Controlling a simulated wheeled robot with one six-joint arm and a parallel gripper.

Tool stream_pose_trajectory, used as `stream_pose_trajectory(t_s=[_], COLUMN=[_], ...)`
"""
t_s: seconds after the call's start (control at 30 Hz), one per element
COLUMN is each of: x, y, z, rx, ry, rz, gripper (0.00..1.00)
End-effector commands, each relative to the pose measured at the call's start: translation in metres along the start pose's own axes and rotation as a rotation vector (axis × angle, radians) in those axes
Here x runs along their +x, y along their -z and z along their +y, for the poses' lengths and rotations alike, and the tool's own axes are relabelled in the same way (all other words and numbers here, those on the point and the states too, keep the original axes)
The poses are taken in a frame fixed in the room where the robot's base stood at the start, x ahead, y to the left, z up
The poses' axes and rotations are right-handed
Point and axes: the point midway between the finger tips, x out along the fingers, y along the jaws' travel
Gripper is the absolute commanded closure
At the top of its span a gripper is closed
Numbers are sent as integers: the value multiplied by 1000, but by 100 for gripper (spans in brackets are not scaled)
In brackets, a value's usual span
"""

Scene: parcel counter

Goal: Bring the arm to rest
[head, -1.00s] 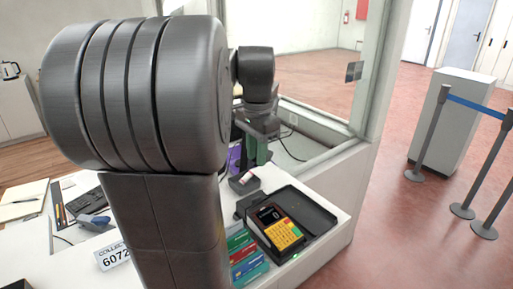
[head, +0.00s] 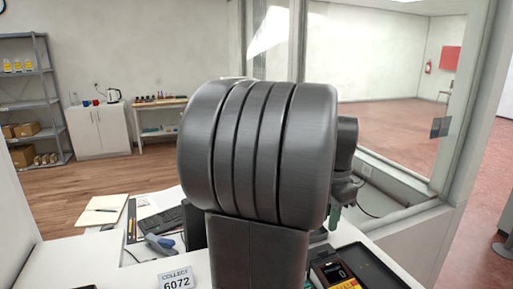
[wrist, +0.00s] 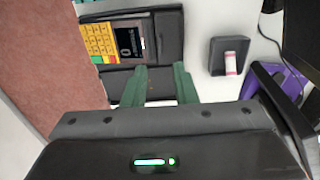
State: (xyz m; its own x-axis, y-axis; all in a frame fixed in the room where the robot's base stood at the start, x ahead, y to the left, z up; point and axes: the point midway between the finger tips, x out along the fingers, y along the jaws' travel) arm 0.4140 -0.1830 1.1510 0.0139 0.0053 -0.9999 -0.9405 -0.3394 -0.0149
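My arm's large dark grey joint (head: 257,150) fills the middle of the head view and hides much of the counter. Part of my wrist shows behind it on the right, with a green finger (head: 334,217) pointing down; the rest of the gripper is hidden there. In the wrist view my gripper (wrist: 160,72) has two green fingers with a clear gap between them. Nothing shows held in the gap. The fingers point towards the counter beside the card terminal (wrist: 118,42).
The card terminal in its black tray (head: 372,262) is at the lower right. A small dark dish (wrist: 230,56) holds a pink-and-white roll. A purple item (wrist: 285,90) is at right. A glass screen edges the counter. A number sign (head: 177,279), scanner (head: 160,243) and notebook (head: 102,210) lie left.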

Motion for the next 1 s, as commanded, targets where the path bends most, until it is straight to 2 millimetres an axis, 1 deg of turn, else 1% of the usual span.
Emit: stream_pose_trajectory(t_s=[0.03, 0.1, 0.3, 0.5, 0.57, 1.0], x=[11, 26, 63, 88, 92, 91], y=[0, 0, 0, 0, 0, 0], z=[0, 0, 0, 0, 0, -1], rx=[0, 0, 0, 0, 0, 0], ry=[-4, -4, -3, -2, -1, -20], rz=[-3, -3, -3, -1, -1, 0], gripper=[75, 75, 75, 75, 75, 75])
